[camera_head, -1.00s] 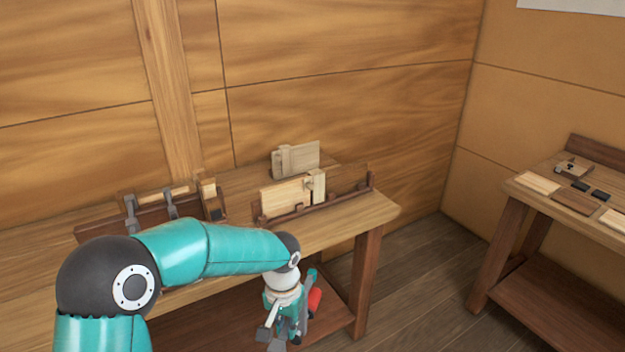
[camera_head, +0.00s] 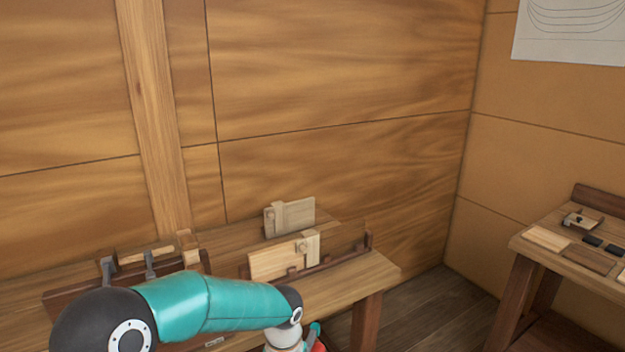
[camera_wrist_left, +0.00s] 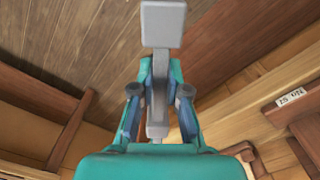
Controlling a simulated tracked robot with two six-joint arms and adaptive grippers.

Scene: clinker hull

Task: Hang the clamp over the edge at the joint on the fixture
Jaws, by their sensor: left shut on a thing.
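My left gripper (camera_wrist_left: 160,85) is shut on a grey clamp, whose square pad (camera_wrist_left: 163,24) shows in the left wrist view. The clamp's bar runs between the teal fingers. In the head view only the top of this gripper's wrist shows at the bottom edge; the clamp is out of that picture. The fixture (camera_head: 335,262) is a dark rail on the bench, with two pale boards (camera_head: 272,262) standing upright and meeting at a joint with a small block (camera_head: 309,238). My left gripper is in front of the bench, below the fixture in the picture. My right gripper is not visible.
A rack (camera_head: 70,300) with several grey clamps (camera_head: 108,268) stands left of the fixture. Another board (camera_head: 296,215) stands behind it. The bench's right end (camera_head: 365,275) is bare. A second bench (camera_head: 580,235) with small pieces stands at the right.

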